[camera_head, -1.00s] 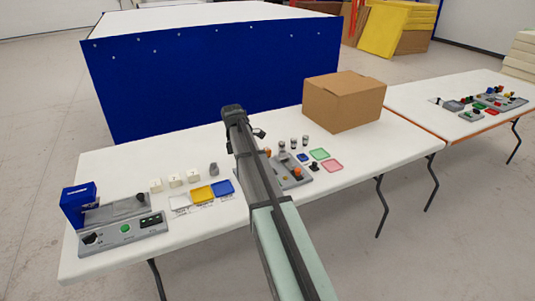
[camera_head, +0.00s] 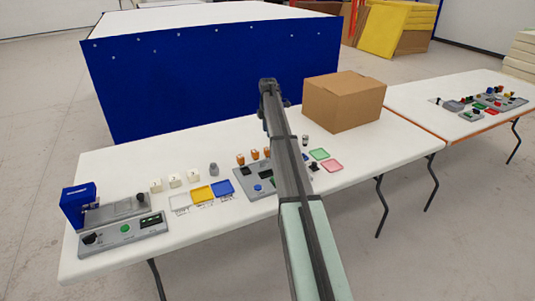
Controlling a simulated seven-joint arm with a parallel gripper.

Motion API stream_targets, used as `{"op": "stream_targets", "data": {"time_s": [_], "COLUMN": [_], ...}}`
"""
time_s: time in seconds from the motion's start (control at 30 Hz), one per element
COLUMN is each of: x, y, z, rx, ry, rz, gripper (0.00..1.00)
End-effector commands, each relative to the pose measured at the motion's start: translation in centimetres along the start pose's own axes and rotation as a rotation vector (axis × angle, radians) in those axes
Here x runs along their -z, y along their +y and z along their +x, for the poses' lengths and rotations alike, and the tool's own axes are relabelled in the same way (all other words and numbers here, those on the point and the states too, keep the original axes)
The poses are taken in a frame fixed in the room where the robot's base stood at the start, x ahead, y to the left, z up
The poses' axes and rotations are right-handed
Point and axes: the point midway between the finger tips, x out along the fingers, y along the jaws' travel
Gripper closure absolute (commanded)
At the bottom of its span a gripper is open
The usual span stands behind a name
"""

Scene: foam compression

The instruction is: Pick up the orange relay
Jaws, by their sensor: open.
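Several small orange relays stand on the white table just behind a grey panel: a left one (camera_head: 240,159), a middle one (camera_head: 255,155) and a right one (camera_head: 266,153) close to my arm. My arm reaches from the bottom over the table, and its dark far end is up in front of the blue box's side. My gripper (camera_head: 286,103) shows only as a small dark part at the right of that end; the rest is hidden behind the arm. It is open, apart from the relays and appears above and right of them in the picture.
The grey panel (camera_head: 245,183) with a blue knob lies partly under my arm.

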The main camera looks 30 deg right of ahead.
Motion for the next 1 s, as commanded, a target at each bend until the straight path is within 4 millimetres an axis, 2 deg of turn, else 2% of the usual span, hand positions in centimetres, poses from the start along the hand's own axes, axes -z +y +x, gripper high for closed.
{"op": "stream_targets", "data": {"time_s": [0.2,0.3,0.57,0.9,1.0], "x": [0.1,0.1,0.1,0.3,0.3], "y": [-0.1,-0.1,-0.1,-0.2,-0.2], "z": [3.9,5.2,6.6,10.6,11.2], "rx": [0.002,0.001,0.001,0.001,0.000], "ry": [0.000,0.000,0.000,0.000,0.000], "rz": [0.001,0.001,0.001,0.002,0.002], "gripper": [0.51,0.51,0.51,0.51,0.51]}}
